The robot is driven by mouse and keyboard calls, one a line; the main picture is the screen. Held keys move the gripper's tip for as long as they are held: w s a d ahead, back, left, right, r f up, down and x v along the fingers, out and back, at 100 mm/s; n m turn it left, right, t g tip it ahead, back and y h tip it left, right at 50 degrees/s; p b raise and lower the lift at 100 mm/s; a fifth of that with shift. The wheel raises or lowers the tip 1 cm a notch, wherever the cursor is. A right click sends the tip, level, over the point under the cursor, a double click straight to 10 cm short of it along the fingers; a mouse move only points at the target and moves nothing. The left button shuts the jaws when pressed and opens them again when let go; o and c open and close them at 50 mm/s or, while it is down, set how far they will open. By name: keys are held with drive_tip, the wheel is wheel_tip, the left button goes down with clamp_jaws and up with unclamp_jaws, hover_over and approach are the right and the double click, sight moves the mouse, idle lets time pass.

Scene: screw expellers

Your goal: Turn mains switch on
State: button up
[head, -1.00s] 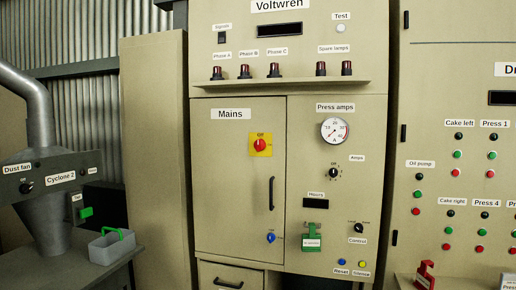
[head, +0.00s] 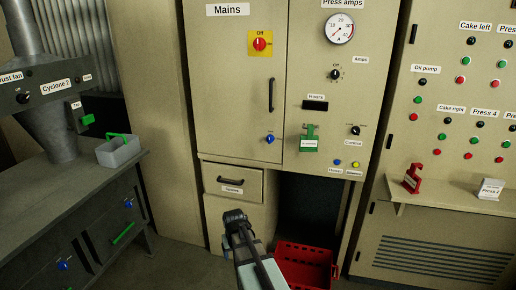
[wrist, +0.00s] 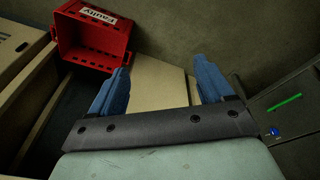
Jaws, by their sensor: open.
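The mains switch (head: 259,44) is a red rotary knob on a yellow square plate. It is on the upper right of the beige cabinet door labelled Mains (head: 230,95), with an "Off" label above the knob. My gripper (wrist: 162,72) is open in the wrist view, with two blue fingers spread apart and nothing held between them. In the head view, my arm is low in front of the cabinet's bottom drawer, well below the switch and apart from it. The switch is not in the wrist view.
The door has a black handle (head: 271,94) and a blue key-like knob (head: 270,139). A drawer (head: 233,180) sits below it. A red crate (head: 305,265) is on the floor at right. A red-handled item (head: 412,177) stands on the right ledge. A grey bench (head: 75,180) is at left.

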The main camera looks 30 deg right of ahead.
drive_tip(key=w+d+r+t+h, duration=0.1)
drive_tip(key=w+d+r, duration=0.25)
drive_tip(key=r, duration=0.25)
drive_tip(key=w+d+r+t, duration=0.1)
drive_tip(key=w+d+r, duration=0.1)
drive_tip(key=w+r, duration=0.3)
drive_tip(key=m+t+h, duration=0.2)
drive_tip(key=t+h, duration=0.4)
approach(258, 44)
drive_tip(key=s+a+f, duration=0.3)
drive_tip(key=s+f, duration=0.1)
drive_tip(key=f, duration=0.4)
drive_tip(key=s+a+f, duration=0.3)
drive_tip(key=s+f, duration=0.1)
drive_tip(key=f, duration=0.4)
drive_tip(key=w+d+r+m+t+h, duration=0.25)
drive_tip(key=w+r+t+h, duration=0.2)
drive_tip(key=r, duration=0.75)
drive_tip(key=shift+n+g+y, duration=0.35)
drive_tip(key=shift+n+y, duration=0.1)
drive_tip(key=x, duration=1.3)
drive_tip(key=shift+w+d+f, duration=0.2)
drive_tip(key=shift+d+f, duration=0.1)
drive_tip(key=shift+d, duration=0.05)
clamp_jaws()
